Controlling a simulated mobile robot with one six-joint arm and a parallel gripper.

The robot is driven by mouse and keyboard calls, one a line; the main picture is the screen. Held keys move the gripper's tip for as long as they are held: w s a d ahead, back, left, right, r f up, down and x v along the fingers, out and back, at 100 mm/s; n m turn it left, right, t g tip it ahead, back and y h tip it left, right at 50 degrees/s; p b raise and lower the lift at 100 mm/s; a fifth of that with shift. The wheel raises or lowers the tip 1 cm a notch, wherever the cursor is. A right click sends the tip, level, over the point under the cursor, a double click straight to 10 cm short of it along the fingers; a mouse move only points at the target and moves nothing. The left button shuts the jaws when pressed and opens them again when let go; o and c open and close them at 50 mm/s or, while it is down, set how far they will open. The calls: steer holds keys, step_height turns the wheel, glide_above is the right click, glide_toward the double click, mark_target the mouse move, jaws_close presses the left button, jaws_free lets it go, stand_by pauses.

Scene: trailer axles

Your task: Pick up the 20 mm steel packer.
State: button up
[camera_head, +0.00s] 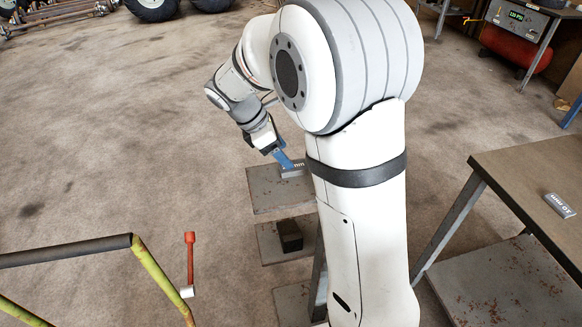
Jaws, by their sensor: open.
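A small grey steel packer (293,172) lies on the top shelf of a grey stepped stand (268,198). Only "mm" of its label shows; the number is hidden, so I cannot read its size. My gripper (285,162), with blue fingers, is open and points down at this packer, over or beside its left part. I cannot tell whether the fingers touch it. Another packer (560,206), marked "10 mm", lies on the table at the right.
A dark block (289,235) sits on the stand's middle shelf. My arm hides the stand's right side. The brown-topped table (520,165) stands at the right. A red-handled tool (190,262) and a yellow-green rail (160,275) are at the lower left. Open floor lies left of the stand.

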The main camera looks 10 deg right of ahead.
steer(key=b+x, duration=0.1)
steer(key=x, duration=0.4)
steer(key=shift+a+f+b, duration=0.15)
steer(key=shift+b, duration=0.15)
steer(key=shift+c, duration=0.5)
jaws_close()
